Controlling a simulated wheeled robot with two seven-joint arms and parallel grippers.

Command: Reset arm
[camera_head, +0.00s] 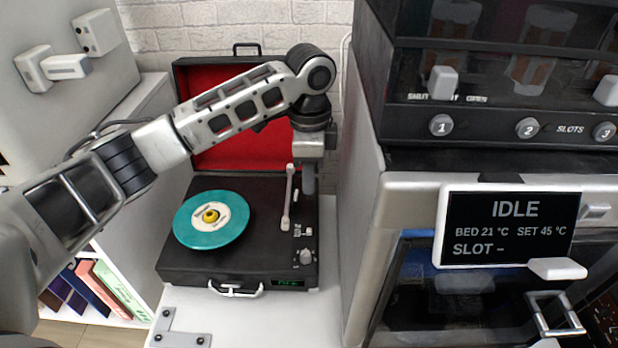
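My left arm comes in from the left and reaches over the record player (175,262). Its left gripper (309,182) points down above the right side of the player, close to the pale tonearm (289,200). I see the gripper almost edge-on, so its opening and any contact with the tonearm are unclear. A teal record (211,220) with a cream label lies on the platter. The player's red-lined lid (225,150) stands open. My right gripper is not in view.
A machine with a screen (507,228) reading IDLE stands close on the right. Numbered knobs (441,125) sit on the dark unit above it. A white shelf with books or sleeves (100,285) is at lower left. The white top in front of the player is clear.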

